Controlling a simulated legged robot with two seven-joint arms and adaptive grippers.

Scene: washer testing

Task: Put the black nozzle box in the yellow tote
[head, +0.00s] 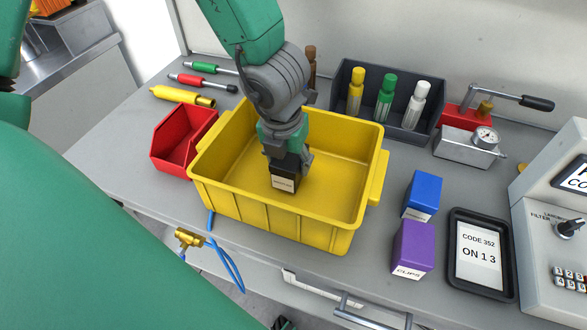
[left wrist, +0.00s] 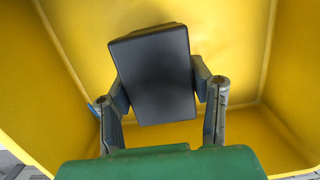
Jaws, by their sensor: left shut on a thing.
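The black nozzle box (head: 285,176) has a white label on its front face. My left gripper (head: 287,160) reaches down into the yellow tote (head: 300,228) and is shut on the box, inside the tote's walls. In the left wrist view the black box (left wrist: 153,75) sits between the two fingers of my left gripper (left wrist: 158,85), with the yellow tote (left wrist: 240,45) around it. Whether the box touches the tote floor cannot be told. My right gripper is not in view.
A red bin (head: 183,142) stands left of the tote. Right of it are a blue box (head: 423,190), a purple box (head: 412,247) and a black tray (head: 480,285) with a card. A dark rack (head: 420,120) with bottles stands behind. Blue tubing (head: 228,262) hangs at the front edge.

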